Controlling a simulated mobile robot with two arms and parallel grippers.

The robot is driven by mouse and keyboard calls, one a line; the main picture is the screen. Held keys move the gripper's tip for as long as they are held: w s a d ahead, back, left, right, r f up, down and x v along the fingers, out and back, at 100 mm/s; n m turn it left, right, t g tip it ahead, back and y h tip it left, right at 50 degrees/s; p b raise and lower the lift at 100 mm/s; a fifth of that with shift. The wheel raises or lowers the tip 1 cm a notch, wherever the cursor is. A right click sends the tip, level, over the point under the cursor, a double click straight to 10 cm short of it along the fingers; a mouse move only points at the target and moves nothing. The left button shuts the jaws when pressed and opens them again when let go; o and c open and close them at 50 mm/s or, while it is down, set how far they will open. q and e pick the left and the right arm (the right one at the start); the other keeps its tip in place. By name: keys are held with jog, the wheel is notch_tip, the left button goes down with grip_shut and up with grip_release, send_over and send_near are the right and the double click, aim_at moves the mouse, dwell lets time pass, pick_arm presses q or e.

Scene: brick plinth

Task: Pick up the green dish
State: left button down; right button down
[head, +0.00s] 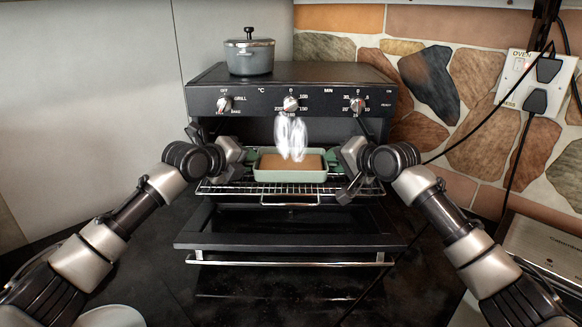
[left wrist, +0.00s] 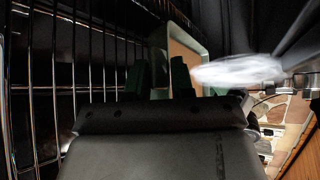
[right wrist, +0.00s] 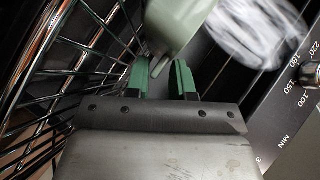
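The green dish (head: 290,175) is a shallow rectangular tray with a flat brown filling. It lies level at the pulled-out oven rack; I cannot tell whether it touches the bars. My left gripper (head: 247,157) is at its left end, and my right gripper (head: 333,157) at its right end. In the left wrist view, the green fingers (left wrist: 160,82) are close together with the dish's end between them; the dish (left wrist: 187,48) stretches beyond. In the right wrist view, the fingers (right wrist: 160,80) sit close on either side of the handle of the dish (right wrist: 178,22).
White steam (head: 291,137) rises over the dish. The wire rack (head: 290,192) lies under it, above the open oven door (head: 290,232). The oven's knob panel (head: 255,101) is just behind, with a lidded grey pot (head: 250,58) on top. Cables hang at the right.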

pick_arm(q)
jog(key=shift+r, duration=0.15)
pick_arm(e)
jog(key=shift+r, duration=0.1)
